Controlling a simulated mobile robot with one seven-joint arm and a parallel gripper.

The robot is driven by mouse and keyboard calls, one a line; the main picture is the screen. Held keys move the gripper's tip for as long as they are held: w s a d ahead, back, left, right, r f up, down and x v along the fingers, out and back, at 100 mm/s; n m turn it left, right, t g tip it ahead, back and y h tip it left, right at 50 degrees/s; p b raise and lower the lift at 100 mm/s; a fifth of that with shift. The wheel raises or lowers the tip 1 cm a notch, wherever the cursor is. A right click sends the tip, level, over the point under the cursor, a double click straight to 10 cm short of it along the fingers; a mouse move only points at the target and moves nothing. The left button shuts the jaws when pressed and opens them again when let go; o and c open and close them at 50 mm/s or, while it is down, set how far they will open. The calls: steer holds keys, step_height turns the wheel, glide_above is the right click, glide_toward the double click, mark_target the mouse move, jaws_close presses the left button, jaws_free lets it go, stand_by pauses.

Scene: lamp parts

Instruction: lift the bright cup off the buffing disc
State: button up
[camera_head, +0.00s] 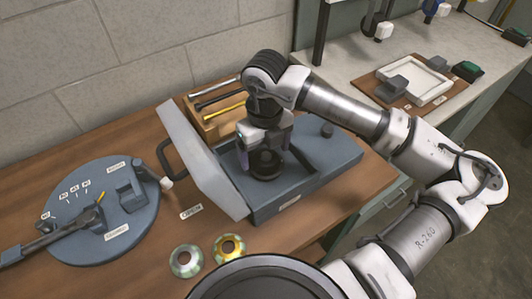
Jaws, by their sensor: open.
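My gripper (264,150) points down into the blue-grey open box (318,178). It is open, directly over a dark round piece (266,165) in the box's left part. This piece may be the buffing disc, but I cannot tell for sure. The gripper hides part of it, and no bright cup shows clearly there. Two round pieces with holes lie on the wooden table in front of the box: a silvery-green one (186,261) and a golden one (228,249).
The box's pale raised lid (200,158) stands left of the gripper. A round blue-grey board (100,212) with labels and fixtures is at left. A wooden tray of rods (216,106) stands behind. A pale frame (415,78) lies on the back-right counter.

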steer(key=shift+f, duration=0.6)
steer(key=c, duration=1.2)
steer(key=shift+r, duration=0.1)
